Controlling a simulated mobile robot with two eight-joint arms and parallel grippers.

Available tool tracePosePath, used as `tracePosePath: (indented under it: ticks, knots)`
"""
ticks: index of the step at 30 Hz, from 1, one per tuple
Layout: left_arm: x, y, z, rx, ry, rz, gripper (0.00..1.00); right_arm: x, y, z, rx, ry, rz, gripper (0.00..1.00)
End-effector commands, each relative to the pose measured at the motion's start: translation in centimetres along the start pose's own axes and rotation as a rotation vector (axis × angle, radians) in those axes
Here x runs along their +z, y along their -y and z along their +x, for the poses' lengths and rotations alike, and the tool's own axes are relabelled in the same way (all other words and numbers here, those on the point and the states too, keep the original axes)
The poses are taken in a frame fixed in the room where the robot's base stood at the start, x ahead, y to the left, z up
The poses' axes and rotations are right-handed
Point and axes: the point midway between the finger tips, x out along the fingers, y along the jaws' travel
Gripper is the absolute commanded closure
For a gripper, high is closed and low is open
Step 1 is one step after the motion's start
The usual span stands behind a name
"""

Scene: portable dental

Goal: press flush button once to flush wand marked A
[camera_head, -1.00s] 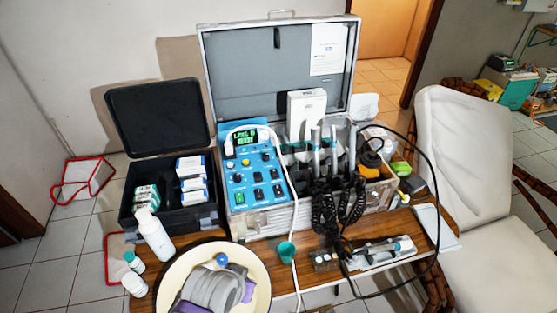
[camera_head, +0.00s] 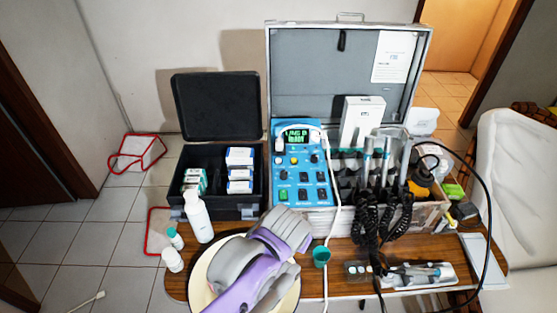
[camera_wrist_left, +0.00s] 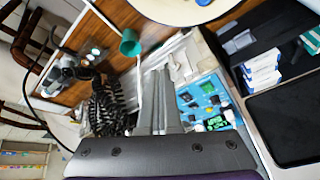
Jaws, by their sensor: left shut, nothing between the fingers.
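The blue control panel (camera_head: 303,175) stands in the open case, with a lit green display (camera_head: 297,135) and several knobs and dark buttons. It also shows in the left wrist view (camera_wrist_left: 205,100). The button labels are too small to read, so I cannot tell which one is flush. Several wands (camera_head: 384,160) stand right of the panel on black coiled cords; no A mark is legible. My left gripper (camera_wrist_left: 160,75) is shut and empty. In the head view my purple and grey left arm is in front of the panel, apart from it. My right gripper is out of view.
A black open box (camera_head: 218,211) with small cartons stands left of the case. A white pump bottle (camera_head: 197,217), small bottles (camera_head: 172,259) and a green cup (camera_head: 321,256) are on the wooden table. A cream basin (camera_head: 199,281) lies under my arm. A cable loops at the right.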

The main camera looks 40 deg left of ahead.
Motion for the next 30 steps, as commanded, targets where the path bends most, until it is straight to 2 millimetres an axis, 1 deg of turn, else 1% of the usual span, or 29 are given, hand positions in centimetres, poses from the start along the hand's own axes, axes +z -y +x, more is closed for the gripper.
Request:
tracePosePath:
  ticks: [1, 2, 3, 5, 6, 8, 9, 12, 15, 18, 21, 24, 30]
  knots:
    - [-3.0, 1.5, 0.1, -0.051, 0.005, -0.022, 1.0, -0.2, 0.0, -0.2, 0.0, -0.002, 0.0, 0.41]
    - [-4.5, 2.4, 0.2, -0.083, 0.007, -0.036, 1.0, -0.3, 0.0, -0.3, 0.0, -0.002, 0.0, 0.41]
    - [-6.5, 3.6, 0.4, -0.125, 0.01, -0.054, 1.0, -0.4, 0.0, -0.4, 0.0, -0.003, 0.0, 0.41]
    - [-9.3, 5.5, 0.9, -0.189, 0.013, -0.081, 1.0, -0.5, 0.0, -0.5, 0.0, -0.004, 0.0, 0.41]
    - [-11.2, 6.8, 1.2, -0.232, 0.013, -0.099, 1.0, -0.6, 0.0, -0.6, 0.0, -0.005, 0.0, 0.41]
    - [-13.9, 8.7, 1.9, -0.296, 0.012, -0.127, 1.0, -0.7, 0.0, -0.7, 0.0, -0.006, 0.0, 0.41]
    - [-15.5, 10.1, 2.4, -0.339, 0.011, -0.146, 1.0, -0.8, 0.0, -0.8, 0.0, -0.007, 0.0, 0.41]
    - [-19.3, 13.3, 3.8, -0.439, 0.003, -0.189, 1.0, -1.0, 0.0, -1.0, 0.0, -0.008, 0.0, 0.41]
    - [-22.1, 16.0, 5.1, -0.524, -0.007, -0.224, 1.0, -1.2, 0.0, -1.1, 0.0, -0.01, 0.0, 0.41]
    - [-24.0, 18.1, 6.1, -0.588, -0.017, -0.25, 1.0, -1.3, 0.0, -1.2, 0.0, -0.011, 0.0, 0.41]
    - [-25.1, 19.4, 6.8, -0.627, -0.024, -0.266, 1.0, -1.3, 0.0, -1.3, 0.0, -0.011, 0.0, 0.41]
    - [-25.5, 20.0, 7.1, -0.647, -0.028, -0.274, 1.0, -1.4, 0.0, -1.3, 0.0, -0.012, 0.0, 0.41]
    - [-25.6, 20.1, 7.2, -0.65, -0.029, -0.275, 1.0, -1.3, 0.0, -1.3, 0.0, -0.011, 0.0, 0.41]
